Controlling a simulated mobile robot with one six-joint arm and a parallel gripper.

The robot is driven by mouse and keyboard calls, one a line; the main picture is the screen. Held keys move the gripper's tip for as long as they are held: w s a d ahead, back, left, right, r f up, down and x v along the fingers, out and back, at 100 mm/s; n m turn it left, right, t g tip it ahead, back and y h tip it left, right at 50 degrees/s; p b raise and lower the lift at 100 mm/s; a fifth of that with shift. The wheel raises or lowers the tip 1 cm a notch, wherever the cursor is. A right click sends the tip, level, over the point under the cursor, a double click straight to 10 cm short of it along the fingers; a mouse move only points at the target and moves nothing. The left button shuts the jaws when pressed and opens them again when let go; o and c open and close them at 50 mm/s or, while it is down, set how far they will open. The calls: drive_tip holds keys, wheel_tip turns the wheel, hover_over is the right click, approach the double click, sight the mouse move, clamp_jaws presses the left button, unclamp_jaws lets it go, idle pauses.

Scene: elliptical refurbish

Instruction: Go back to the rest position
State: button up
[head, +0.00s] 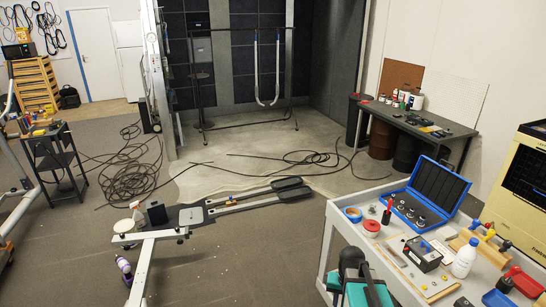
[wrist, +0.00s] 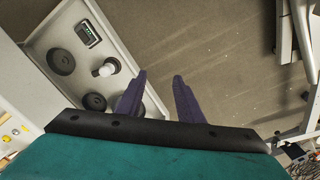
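My gripper (wrist: 160,77) shows in the wrist view with two purple fingers spread apart and nothing between them. Its teal and dark housing fills the bottom of that view. In the head view, teal and black parts of my arm show at the bottom centre, in front of the grey cart (head: 335,219); the fingertips cannot be made out there. No object is held.
The cart top carries an open blue case (head: 427,195), a black box (head: 422,253), a white bottle (head: 464,258) and tools. An elliptical machine's pedal arms (head: 245,201) lie across the floor at centre. Black cables (head: 133,172) are strewn behind.

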drive_tip(key=s+a+f+n, duration=0.2)
drive_tip(key=s+a+n, duration=0.15)
drive_tip(key=a, duration=0.45)
drive_tip(key=s+f+g+b, duration=0.3)
drive_tip(key=s+f+b, duration=0.3)
drive_tip(key=s+f, duration=0.6)
drive_tip(key=s+f+g+b, duration=0.2)
drive_tip(key=s+f+b, duration=0.5)
drive_tip(key=s+f, duration=0.5)
wheel_tip(320, 180, down, 7)
drive_tip(key=shift+s+d+f+g+y, duration=0.1)
drive_tip(key=shift+s+d+g+y, duration=0.2)
drive_tip(key=shift+s+g, duration=0.1)
